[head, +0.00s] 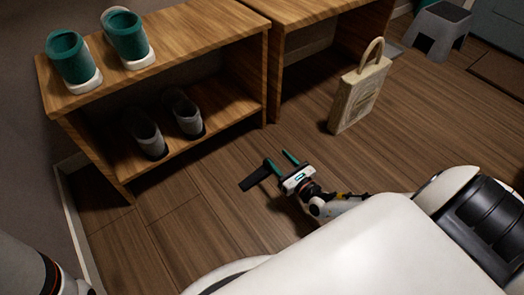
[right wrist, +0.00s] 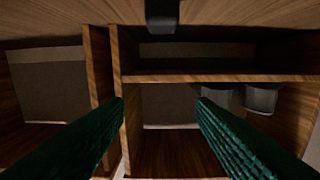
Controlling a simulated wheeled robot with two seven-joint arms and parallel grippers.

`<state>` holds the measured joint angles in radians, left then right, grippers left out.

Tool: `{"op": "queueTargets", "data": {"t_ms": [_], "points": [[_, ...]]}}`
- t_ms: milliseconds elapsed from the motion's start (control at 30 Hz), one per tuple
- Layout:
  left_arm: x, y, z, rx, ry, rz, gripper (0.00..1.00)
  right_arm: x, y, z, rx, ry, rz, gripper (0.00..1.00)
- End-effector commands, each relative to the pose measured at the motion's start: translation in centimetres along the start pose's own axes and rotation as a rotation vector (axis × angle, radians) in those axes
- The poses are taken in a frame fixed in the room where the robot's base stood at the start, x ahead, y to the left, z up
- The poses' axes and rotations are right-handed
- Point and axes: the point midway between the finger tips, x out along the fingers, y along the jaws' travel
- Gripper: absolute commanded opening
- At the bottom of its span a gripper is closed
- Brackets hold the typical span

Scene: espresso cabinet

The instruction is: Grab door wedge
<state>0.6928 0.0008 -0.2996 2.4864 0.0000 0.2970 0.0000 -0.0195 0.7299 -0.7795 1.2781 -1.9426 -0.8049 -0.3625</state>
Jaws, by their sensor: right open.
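A dark, flat, tapered piece that looks like the door wedge (head: 256,180) lies on the floor in front of the shoe cabinet. In the head view it is just left of my right gripper (head: 281,160), whose near finger partly overlaps it. My right gripper is open and empty, its two teal fingers apart. In the right wrist view the teal fingers (right wrist: 160,105) stand wide apart, and a dark block, likely the wedge (right wrist: 162,16), shows at the top edge between them. The gap between gripper and wedge is hard to judge. My left gripper is out of view.
The wooden cabinet (head: 188,40) holds teal shoes (head: 69,57) on top and grey shoes (head: 147,133) on its lower shelf. A second cabinet (head: 300,12) stands beside it. A beige bag (head: 358,92) and a grey stool (head: 440,28) stand on the right. Floor left of the wedge is clear.

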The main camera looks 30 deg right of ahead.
Motion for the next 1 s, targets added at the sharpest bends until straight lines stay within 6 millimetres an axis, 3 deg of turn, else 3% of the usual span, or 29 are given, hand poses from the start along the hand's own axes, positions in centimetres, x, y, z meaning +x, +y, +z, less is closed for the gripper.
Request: {"op": "queueTargets", "data": {"t_ms": [100,300,500,767,1000], "points": [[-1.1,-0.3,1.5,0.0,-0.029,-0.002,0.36,0.1,-0.2,1.4,-0.016,0.011,-0.015,0.51],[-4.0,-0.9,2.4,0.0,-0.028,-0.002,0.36,0.1,-0.2,5.6,-0.016,0.011,-0.014,0.51],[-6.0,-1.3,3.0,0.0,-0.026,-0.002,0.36,0.1,-0.1,8.6,-0.015,0.01,-0.014,0.51],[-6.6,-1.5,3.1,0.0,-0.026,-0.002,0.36,2.2,-0.1,8.2,-0.013,0.012,-0.013,0.51],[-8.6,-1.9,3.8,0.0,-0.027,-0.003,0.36,6.1,-0.2,8.3,-0.014,0.013,-0.013,0.51]]}}
